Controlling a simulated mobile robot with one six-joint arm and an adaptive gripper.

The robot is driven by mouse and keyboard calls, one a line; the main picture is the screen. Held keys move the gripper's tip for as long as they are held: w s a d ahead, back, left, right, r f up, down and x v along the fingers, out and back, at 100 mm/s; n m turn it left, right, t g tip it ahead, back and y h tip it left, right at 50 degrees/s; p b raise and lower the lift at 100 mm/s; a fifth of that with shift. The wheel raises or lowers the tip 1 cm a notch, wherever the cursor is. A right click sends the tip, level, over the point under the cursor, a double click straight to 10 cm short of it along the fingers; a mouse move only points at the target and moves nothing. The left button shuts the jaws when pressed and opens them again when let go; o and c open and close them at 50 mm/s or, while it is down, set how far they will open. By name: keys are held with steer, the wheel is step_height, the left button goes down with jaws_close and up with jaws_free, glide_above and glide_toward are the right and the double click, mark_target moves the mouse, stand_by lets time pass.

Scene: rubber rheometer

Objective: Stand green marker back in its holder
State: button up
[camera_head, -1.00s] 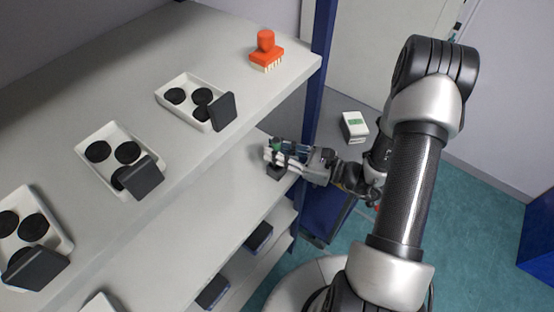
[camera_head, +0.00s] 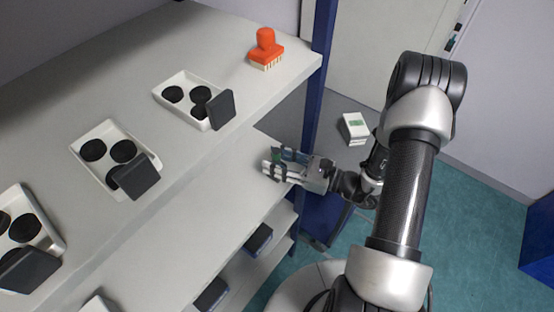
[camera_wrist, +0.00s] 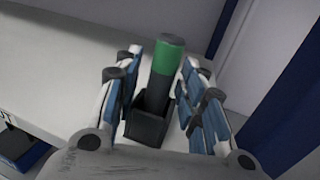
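The green marker (camera_wrist: 168,62) has a green top and a dark lower body. In the wrist view it stands in a small black square holder (camera_wrist: 146,127), its lower end inside the box, leaning slightly in the picture. My gripper (camera_wrist: 165,88) is open, one blue-and-white finger on each side of the marker, with visible gaps between them. In the head view my gripper (camera_head: 279,166) is over the lower shelf near its right end, with the marker's green top (camera_head: 275,155) between the fingers. The holder is hidden there behind the fingers.
The upper shelf (camera_head: 215,50) overhangs on the left, carrying white trays (camera_head: 171,88) with black discs and an orange stamp-like object (camera_head: 266,52). A blue shelf post (camera_head: 318,75) stands close behind my gripper.

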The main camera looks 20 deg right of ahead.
steer(key=shift+r, duration=0.1)
steer(key=shift+d+r, duration=0.1)
steer(key=shift+r, duration=0.1)
steer(key=p+v, duration=0.1)
steer(key=v, duration=1.1)
steer(key=s+a+r+n+g+h, duration=0.4)
steer(key=s+a+r+n+g, duration=0.5)
steer(key=a+r+n+g, duration=0.5)
steer(key=s+d+r+n+t+h, duration=0.4)
steer(key=r+n+t+h, duration=0.3)
steer(key=n+h, duration=0.3)
steer(key=shift+s+d+n, duration=0.25)
steer(key=shift+s+n, duration=0.1)
steer(key=shift+n, duration=0.55)
